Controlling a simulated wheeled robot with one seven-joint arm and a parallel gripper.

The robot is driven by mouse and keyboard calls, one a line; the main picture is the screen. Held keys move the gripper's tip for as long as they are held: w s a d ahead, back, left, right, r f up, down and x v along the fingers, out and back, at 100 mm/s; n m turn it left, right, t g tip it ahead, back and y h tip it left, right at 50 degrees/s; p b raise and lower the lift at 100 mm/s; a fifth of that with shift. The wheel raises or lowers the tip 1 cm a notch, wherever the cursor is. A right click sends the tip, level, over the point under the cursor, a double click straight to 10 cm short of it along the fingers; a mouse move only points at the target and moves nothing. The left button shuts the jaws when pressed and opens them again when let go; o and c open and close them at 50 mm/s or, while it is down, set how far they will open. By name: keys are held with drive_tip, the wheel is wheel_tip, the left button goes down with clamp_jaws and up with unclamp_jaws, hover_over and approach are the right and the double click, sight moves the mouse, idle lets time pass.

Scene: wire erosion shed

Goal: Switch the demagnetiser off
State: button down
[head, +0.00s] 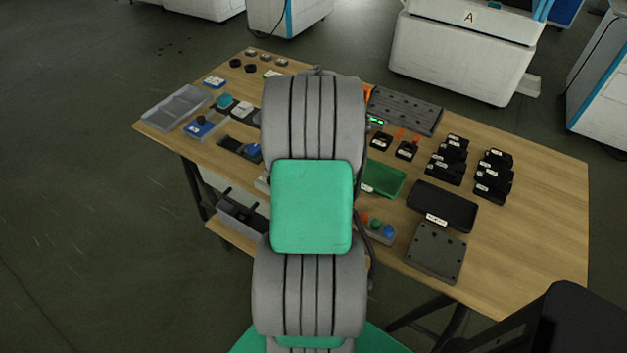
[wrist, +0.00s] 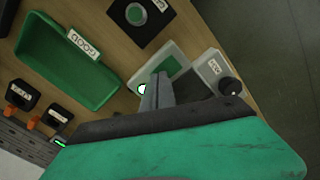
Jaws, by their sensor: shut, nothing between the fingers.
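I cannot tell for sure which device is the demagnetiser, as no label that I can read names it. In the wrist view, a pale box with a green square top (wrist: 172,65) stands beside a grey unit with a black knob (wrist: 230,86) and a label too small to read. A small white round part with a green rim (wrist: 142,90) shows right beside my fingers. My gripper (wrist: 163,82) is shut and empty, in front of the pale box; I cannot tell whether it touches anything. In the head view my arm hides the gripper and these devices.
On the wooden table (head: 540,220) are a black tray (head: 442,206), several black blocks (head: 493,175) and a clear-lidded case (head: 176,107). The table's right end is clear.

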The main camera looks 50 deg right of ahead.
drive_tip(key=shift+f, duration=0.25)
wheel_tip(320, 180, up, 7)
drive_tip(key=p, duration=0.5)
drive_tip(key=shift+r, duration=0.1)
idle(0.4)
